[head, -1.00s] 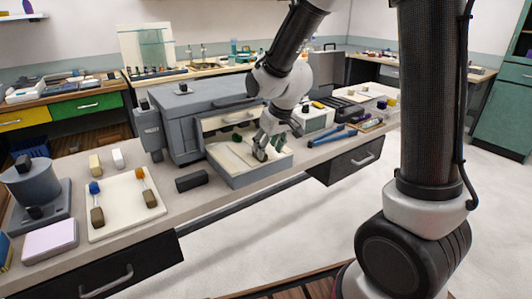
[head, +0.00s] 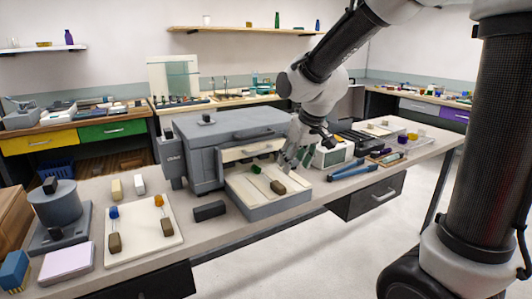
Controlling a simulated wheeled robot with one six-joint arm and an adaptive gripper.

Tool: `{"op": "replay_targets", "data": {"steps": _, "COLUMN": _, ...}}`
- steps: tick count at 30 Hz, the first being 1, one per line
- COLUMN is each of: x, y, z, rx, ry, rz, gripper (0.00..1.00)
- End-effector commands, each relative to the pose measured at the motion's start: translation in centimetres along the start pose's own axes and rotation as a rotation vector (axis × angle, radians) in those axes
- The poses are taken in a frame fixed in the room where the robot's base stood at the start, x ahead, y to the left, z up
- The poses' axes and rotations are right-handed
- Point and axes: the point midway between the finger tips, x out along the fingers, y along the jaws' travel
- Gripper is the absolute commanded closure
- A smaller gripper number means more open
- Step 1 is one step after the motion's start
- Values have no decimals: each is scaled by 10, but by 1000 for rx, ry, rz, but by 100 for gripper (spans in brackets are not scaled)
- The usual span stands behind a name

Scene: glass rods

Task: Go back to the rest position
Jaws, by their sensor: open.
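My gripper (head: 290,163) is open and empty. It hangs from my arm over the right back part of a grey open tray (head: 262,212) in front of a grey box-shaped oven (head: 225,150). On the tray's pale floor lies a rod with a green end (head: 256,169) and a brown block end (head: 278,187). The gripper is apart from the rod, to its right and behind it.
A white board (head: 165,238) at the front left holds two rods with blue and orange ends. A black block (head: 209,211) lies between board and tray. Blue-handled tools (head: 346,170) lie right of the tray. Free floor shows at the front right.

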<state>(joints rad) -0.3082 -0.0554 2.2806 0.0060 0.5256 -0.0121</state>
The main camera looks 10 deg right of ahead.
Motion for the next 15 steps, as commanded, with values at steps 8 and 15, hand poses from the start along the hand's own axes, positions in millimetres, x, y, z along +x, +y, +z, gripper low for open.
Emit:
{"op": "replay_targets", "data": {"steps": 8, "x": -13, "y": 3, "z": 67, "rx": 15, "ry": -182, "rz": 2, "gripper": 50}}
{"op": "replay_targets", "data": {"steps": 15, "x": -86, "y": 30, "z": 156, "rx": 126, "ry": -218, "rz": 34, "gripper": 50}}
